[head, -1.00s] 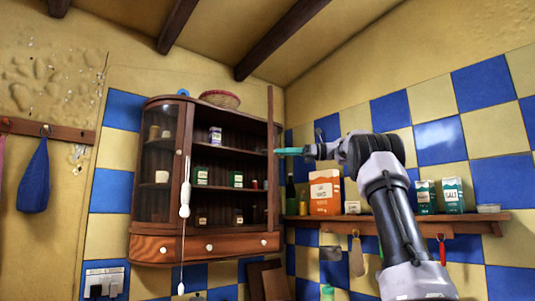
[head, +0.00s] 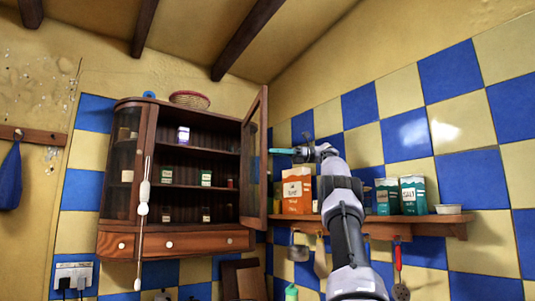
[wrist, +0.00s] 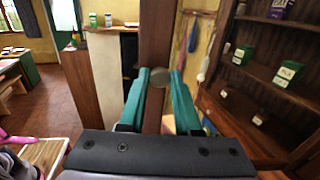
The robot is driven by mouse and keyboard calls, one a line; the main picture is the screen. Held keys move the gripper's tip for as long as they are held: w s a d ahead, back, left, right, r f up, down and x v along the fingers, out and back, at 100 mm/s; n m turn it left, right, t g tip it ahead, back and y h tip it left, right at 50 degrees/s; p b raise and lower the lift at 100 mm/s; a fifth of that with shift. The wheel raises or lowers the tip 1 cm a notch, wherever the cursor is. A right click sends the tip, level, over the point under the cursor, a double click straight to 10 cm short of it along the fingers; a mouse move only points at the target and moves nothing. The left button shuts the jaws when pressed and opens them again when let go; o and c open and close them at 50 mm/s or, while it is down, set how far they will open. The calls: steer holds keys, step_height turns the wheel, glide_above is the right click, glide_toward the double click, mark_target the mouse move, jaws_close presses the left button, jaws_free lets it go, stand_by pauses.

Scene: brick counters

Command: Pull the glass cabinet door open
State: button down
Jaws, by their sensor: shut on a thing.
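The wooden wall cabinet (head: 190,240) hangs at the left of the head view. Its glass door (head: 262,110) stands swung out at the cabinet's right side, at a wide angle to the front, so the shelves are open to view. In the wrist view the door's wooden frame (wrist: 157,35) runs upright ahead of my gripper. My gripper (wrist: 160,80) is shut on a small round knob (wrist: 159,75) on that frame, with one teal finger on each side. In the head view my gripper (head: 272,151) meets the door's right side; the knob is hidden there.
Small tins and jars (head: 206,178) stand on the cabinet shelves. To the right, a wall shelf (head: 430,224) holds an orange package (head: 296,190) and green boxes (head: 412,195) close to my arm.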

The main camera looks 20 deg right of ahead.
steer(key=shift+d, duration=0.25)
stand_by(0.3)
steer(key=c, duration=0.6)
jaws_free()
